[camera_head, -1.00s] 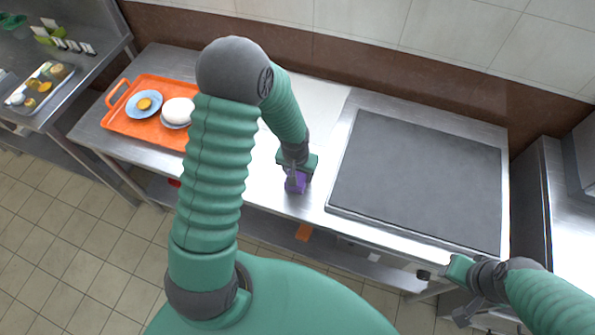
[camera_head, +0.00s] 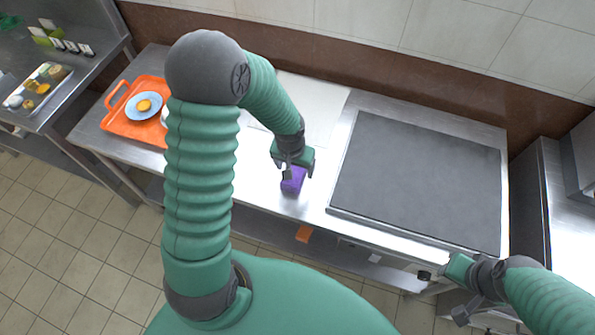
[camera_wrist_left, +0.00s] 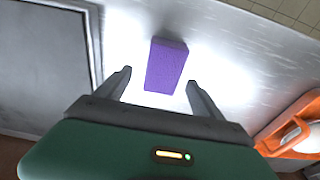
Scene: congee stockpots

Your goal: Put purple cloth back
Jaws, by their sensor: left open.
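The purple cloth (camera_head: 293,181) is a small folded block lying on the steel counter, left of the dark griddle plate. It also shows in the left wrist view (camera_wrist_left: 166,65), in front of the fingers. My left gripper (camera_head: 297,174) is just above and behind it, open; in the left wrist view its two fingertips (camera_wrist_left: 158,84) stand apart at either side of the cloth's near end, with gaps on both sides. My right gripper (camera_head: 442,275) is low at the right, by the counter's front edge; whether its jaws are open is unclear.
The steel counter (camera_head: 255,185) is bare around the cloth. The dark griddle (camera_head: 420,180) lies to the right, a white board (camera_head: 318,105) behind. An orange tray (camera_head: 118,122) with a blue plate (camera_head: 144,105) stands at left.

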